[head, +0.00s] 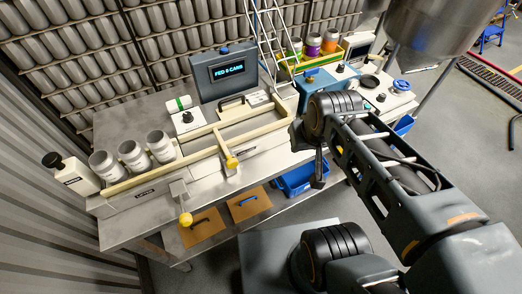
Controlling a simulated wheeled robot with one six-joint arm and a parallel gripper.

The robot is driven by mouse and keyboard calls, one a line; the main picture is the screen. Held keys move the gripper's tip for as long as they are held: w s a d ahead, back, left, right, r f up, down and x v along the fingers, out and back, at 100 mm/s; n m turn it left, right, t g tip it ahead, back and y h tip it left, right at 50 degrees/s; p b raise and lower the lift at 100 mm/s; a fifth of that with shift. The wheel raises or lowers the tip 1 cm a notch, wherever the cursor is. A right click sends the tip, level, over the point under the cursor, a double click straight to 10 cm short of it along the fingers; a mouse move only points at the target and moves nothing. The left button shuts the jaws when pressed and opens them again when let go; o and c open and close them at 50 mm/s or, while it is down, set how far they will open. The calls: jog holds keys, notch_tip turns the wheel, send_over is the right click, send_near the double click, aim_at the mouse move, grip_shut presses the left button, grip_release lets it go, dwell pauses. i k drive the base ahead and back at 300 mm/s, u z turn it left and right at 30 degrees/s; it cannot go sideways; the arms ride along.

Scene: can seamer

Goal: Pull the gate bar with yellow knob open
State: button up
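Two yellow knobs show in the head view. One yellow knob (231,162) sits at the near end of a short pale bar (221,145) at the middle of the cream-railed can track (165,172). The other yellow knob (186,219) is lower left, on a grey metal lever (180,193) at the bench's front edge. I cannot tell for certain which belongs to the gate bar. My gripper (318,182) hangs pointing down to the right of both knobs, apart from them. Its fingers are small and dark, and I cannot tell whether they are open.
A display box (227,71) reads "FED 0 CANS". A blue bin (297,180) sits below the bench's right part. A wire rack (273,40) stands behind.

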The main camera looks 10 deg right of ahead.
aim_at(232, 162)
jog(key=z, duration=1.2)
jog(key=k, duration=1.05)
jog(key=u, duration=2.05)
